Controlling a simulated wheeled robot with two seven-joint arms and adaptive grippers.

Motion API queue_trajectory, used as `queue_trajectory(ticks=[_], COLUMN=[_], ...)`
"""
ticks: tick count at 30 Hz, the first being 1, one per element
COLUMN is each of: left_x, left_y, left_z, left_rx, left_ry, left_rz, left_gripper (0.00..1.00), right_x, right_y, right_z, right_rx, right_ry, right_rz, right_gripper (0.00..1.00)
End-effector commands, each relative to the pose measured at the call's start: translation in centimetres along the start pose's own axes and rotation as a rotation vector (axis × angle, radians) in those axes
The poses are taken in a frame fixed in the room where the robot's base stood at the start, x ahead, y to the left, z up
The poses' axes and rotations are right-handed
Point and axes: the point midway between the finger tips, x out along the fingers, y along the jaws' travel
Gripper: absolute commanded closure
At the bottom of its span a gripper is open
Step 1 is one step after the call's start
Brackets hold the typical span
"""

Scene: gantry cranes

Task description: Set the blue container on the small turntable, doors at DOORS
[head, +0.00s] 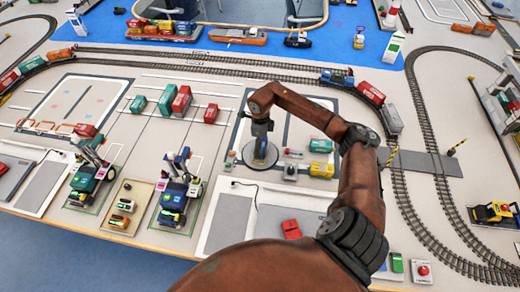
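The small turntable (247,160) is a round disc on the pad in the middle of the table. My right gripper (260,144) points straight down over it, its fingers small and dark. A blue patch shows under the gripper on the disc; I cannot tell whether it is a container or the disc's surface. No blue container is clearly visible elsewhere. The DOORS marking is too small to read. I cannot tell whether the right gripper is open or shut. My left gripper is out of view.
A yellow container (321,170) and a green container (322,145) sit right of the turntable. Teal containers (167,100) and red containers (181,101) stand left on marked lanes. Toy cranes (90,165) stand at the left front. Tracks with a train (370,93) curve behind and right.

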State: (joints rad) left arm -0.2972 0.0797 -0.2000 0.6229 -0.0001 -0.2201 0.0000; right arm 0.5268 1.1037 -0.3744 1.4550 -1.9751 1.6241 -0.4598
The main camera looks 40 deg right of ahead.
Motion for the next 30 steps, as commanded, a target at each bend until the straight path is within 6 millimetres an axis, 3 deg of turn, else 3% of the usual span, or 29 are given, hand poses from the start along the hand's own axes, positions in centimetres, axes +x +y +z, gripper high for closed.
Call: queue_trajectory(ticks=[4, 5, 15, 16, 23, 30], left_x=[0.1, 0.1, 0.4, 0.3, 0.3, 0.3], left_y=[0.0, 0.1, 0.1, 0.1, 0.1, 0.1], left_z=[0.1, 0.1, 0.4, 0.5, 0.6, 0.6], left_rx=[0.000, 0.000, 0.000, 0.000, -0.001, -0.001], left_ry=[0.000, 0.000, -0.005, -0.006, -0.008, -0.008], left_rz=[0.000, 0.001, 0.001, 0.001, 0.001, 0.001], left_gripper=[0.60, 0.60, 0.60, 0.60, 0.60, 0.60], right_x=[2.2, 2.4, 2.8, 2.8, 2.7, 2.7], right_y=[0.2, 0.2, 0.2, 0.2, 0.2, 0.2], right_z=[0.1, 0.2, 0.1, 0.1, 0.1, 0.1], right_rx=[-0.002, -0.002, -0.003, -0.003, -0.002, -0.002], right_ry=[0.000, -0.001, 0.001, 0.001, 0.001, 0.000], right_rz=[0.004, 0.004, 0.002, 0.002, 0.002, 0.002], right_gripper=[0.71, 0.77, 0.77, 0.31, 0.15, 0.14])
